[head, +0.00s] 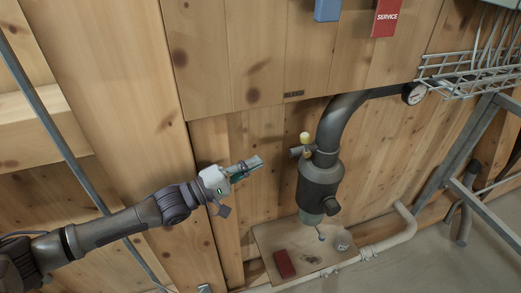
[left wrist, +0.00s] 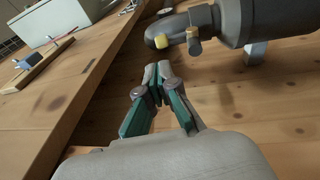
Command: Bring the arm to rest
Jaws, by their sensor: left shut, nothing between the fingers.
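My left arm reaches in from the left in the head view. Its gripper (head: 254,163) is shut and empty, in front of the wooden wall and left of the dark pipe fitting. In the left wrist view the gripper (left wrist: 158,70) shows its green-sided fingers with the tips together. The dark pipe fitting (head: 319,180) with a small yellow-capped valve (head: 304,138) stands just right of the fingertips, apart from them in the head view. The fitting also shows in the left wrist view (left wrist: 262,18). My right gripper is not in view.
A wooden board (head: 262,237) below the fitting holds a dark red block (head: 284,264) and a small round metal part (head: 343,241). A light pipe (head: 385,243) runs along the floor. A wire tray (head: 470,75) and metal frame stand at the right.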

